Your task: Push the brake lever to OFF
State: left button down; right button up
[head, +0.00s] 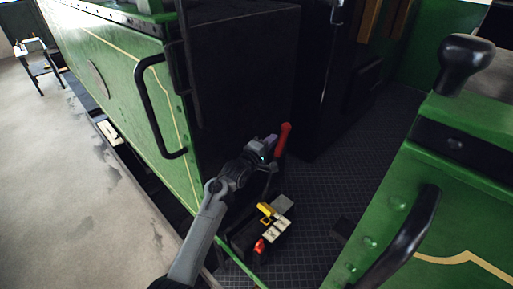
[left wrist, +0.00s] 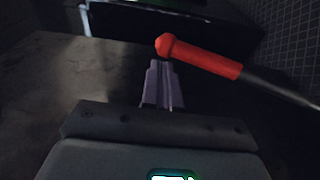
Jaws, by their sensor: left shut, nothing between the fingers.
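The brake lever shows as a red handle (head: 283,138) in the head view, tilted up from the dark cab floor area. In the left wrist view the red handle (left wrist: 200,57) lies across the picture, with a dark metal rod (left wrist: 280,92) running to the right. My left gripper (head: 268,146) is just left of the handle; its fingertips (left wrist: 162,66) are shut and empty, close to the rounded end of the handle. I cannot tell if they touch it. No OFF label is readable. My right gripper is not in view.
A green side panel with a black grab handle (head: 150,108) stands to the left of my arm. A box with cream blocks, a yellow piece (head: 266,210) and a red knob (head: 259,246) sits below. Another green panel (head: 440,190) stands at right. The checkered floor (head: 325,205) between is clear.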

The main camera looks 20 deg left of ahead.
pick_arm(q)
jog(key=r+b+v, duration=0.1)
jog(key=v, duration=0.6)
dwell(0.5)
